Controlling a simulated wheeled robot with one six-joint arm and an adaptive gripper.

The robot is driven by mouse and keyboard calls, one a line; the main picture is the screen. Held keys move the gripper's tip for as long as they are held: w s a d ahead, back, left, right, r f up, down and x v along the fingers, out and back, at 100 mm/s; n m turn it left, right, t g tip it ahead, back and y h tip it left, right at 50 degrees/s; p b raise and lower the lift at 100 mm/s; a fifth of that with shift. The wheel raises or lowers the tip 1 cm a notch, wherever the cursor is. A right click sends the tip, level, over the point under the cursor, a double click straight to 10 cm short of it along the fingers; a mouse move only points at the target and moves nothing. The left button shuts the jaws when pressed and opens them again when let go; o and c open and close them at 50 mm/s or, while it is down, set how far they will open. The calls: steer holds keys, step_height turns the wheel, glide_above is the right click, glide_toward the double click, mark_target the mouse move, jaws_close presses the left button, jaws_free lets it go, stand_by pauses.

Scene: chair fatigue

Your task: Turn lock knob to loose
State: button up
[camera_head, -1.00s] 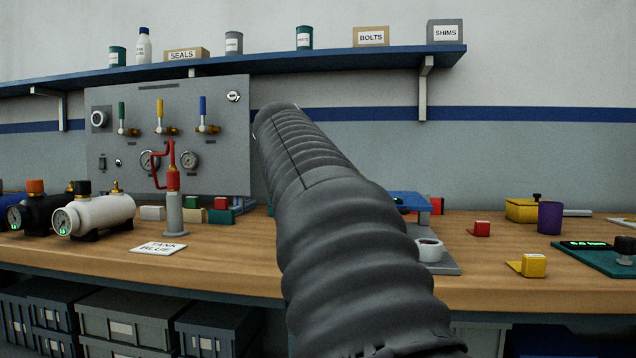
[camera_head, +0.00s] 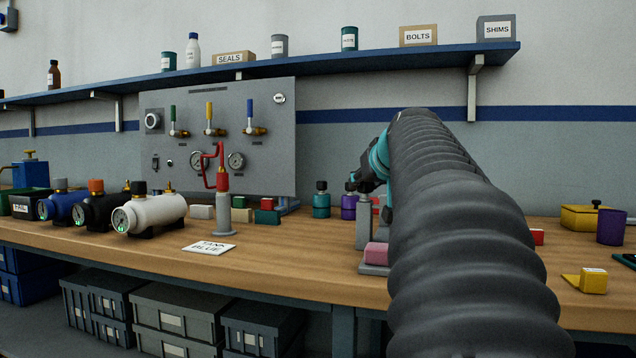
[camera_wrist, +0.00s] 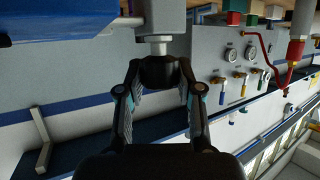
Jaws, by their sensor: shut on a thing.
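A black knob (camera_wrist: 158,72) on a short silver shaft (camera_wrist: 158,44) shows in the wrist view, where the scene appears upside down. My gripper (camera_wrist: 160,82) has its two fingers around the knob, one on each side, shut on it. The shaft joins a grey block (camera_wrist: 160,18). In the head view my gripper (camera_head: 364,180) is at a grey post (camera_head: 362,222) on the workbench, left of my arm. My arm hides part of that area, and the knob is hard to make out there. I cannot read any marking for loose.
A red lever stand (camera_head: 222,180) and a white tank (camera_head: 158,212) stand left on the workbench (camera_head: 270,265). A pink block (camera_head: 377,253) lies at the post. Teal and purple bottles (camera_head: 321,203) stand behind. A shelf (camera_head: 270,72) runs above.

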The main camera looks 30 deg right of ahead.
steer(key=shift+f+n+t+y+b, duration=0.1)
steer(key=shift+n+t+y+b, duration=0.35)
steer(key=shift+n+y, duration=0.85)
steer(key=shift+y, duration=0.2)
steer(key=o, duration=1.2)
steer(key=v, duration=1.2)
steer(key=shift+a, duration=0.1)
